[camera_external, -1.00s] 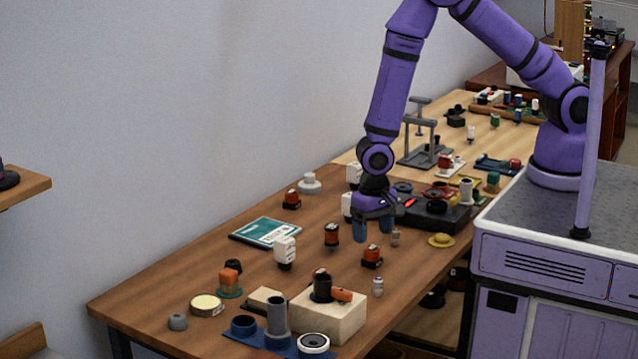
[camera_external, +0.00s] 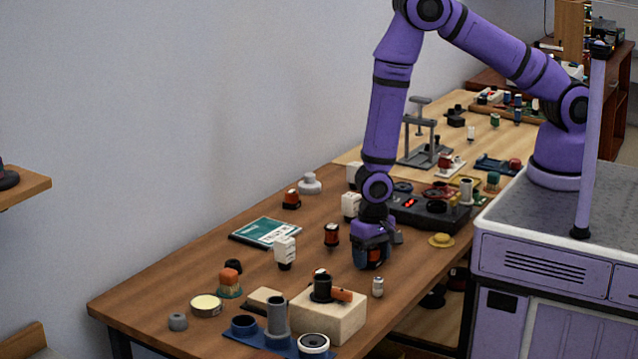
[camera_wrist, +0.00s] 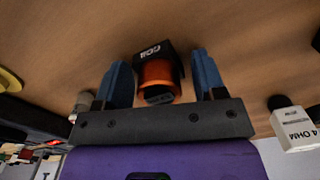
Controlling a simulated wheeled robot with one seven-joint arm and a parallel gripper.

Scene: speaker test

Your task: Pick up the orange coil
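The orange coil (camera_wrist: 157,75) shows in the wrist view, with copper-orange winding between black end pieces and a white "COIL" label. My gripper (camera_wrist: 161,78) is open, with one blue finger on each side of the coil and narrow gaps visible. In the external view my gripper (camera_external: 372,262) points down at tabletop height. An orange patch of the coil (camera_external: 374,254) shows there between the fingers; the rest of it is hidden.
A small silver-capped part (camera_external: 378,286) stands close in front. A pale wooden block (camera_external: 345,318) with black and orange parts is nearer the camera. A white "4 OHM" part (camera_wrist: 297,128) stands right in the wrist view.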

